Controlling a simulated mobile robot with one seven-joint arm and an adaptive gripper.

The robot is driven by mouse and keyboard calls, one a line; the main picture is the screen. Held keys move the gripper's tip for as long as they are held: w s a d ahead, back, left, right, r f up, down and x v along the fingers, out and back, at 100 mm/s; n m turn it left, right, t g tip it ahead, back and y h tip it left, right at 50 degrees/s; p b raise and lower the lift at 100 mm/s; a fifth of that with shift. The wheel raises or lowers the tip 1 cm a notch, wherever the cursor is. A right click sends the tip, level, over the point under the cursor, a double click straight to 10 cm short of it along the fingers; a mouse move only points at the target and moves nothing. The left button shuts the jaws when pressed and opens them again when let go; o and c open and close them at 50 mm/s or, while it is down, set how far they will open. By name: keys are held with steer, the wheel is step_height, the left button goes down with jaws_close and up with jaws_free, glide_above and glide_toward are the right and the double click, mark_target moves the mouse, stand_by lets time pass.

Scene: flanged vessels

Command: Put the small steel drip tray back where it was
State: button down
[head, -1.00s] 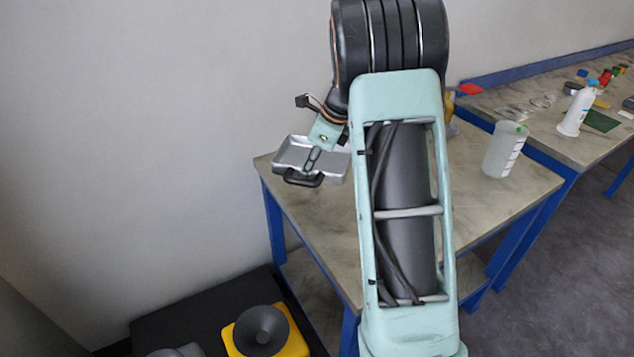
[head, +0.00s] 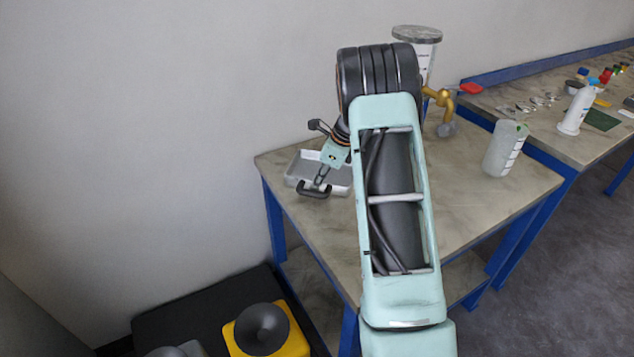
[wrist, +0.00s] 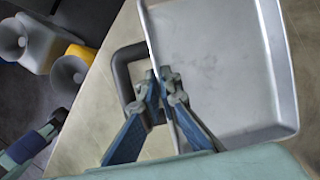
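The small steel drip tray (head: 298,168) is a shallow grey pan with a black handle, at the far left corner of the near table (head: 480,215). In the head view it looks level, on the tabletop or just above it; I cannot tell which. My gripper (head: 322,176) is at the tray's handle side. In the wrist view, the fingertips of my gripper (wrist: 166,82) are close together at the tray's near wall, beside the handle. The tray (wrist: 225,65) fills the right of that view. My arm hides part of the tray's right side in the head view.
A clear vessel with a grey flange (head: 417,35) and a brass tap (head: 440,98) with a red lever stands behind my arm. A white beaker (head: 505,148) stands at the right. A white bottle (head: 577,110) and small parts occupy the second bench. Wall close behind the tray.

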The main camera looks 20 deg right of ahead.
steer(key=shift+f, duration=0.1)
steer(key=c, duration=2.2)
jaws_free()
steer(key=shift+o, duration=0.2)
steer(key=v, duration=1.2)
